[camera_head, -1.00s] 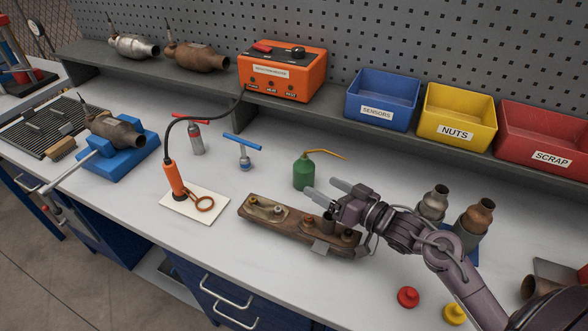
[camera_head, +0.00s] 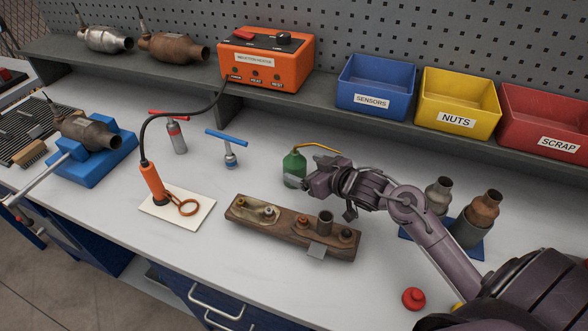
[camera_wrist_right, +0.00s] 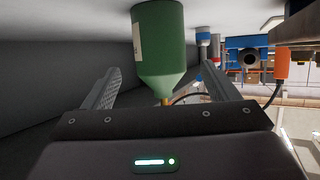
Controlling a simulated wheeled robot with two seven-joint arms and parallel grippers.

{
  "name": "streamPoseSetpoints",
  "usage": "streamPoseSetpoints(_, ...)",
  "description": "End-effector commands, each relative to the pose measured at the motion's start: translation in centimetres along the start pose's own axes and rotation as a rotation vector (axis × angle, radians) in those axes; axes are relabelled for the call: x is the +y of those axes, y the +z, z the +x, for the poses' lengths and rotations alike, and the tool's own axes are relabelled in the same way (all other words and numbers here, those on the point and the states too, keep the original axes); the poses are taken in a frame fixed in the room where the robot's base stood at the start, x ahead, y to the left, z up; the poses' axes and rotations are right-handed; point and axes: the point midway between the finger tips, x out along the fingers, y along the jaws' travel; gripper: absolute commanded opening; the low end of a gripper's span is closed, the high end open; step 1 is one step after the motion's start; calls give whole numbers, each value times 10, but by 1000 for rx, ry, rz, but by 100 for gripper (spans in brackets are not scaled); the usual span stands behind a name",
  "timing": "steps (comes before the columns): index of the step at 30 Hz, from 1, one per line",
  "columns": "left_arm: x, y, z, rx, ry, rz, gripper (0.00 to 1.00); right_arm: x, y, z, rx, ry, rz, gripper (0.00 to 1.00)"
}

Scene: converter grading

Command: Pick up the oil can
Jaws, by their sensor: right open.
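In the right wrist view the green can body (camera_wrist_right: 158,45) shows between the two spread grey fingers of the open gripper (camera_wrist_right: 161,75), with a visible gap on both sides. The can appears upside down in that view. The fingertips are partly hidden in the head view. My left gripper is not in view.
Bins stand on the shelf behind. Converters on a blue base (camera_head: 474,238) stand right of my wrist.

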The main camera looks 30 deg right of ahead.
Motion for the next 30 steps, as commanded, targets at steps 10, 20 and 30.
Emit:
streamPoseSetpoints(10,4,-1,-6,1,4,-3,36,0,-1,46,2,-1,1,81)
streamPoseSetpoints(20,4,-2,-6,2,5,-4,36,0,0,49,1,-1,0,74)
streamPoseSetpoints(30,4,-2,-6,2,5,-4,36,0,0,49,1,-1,0,30)
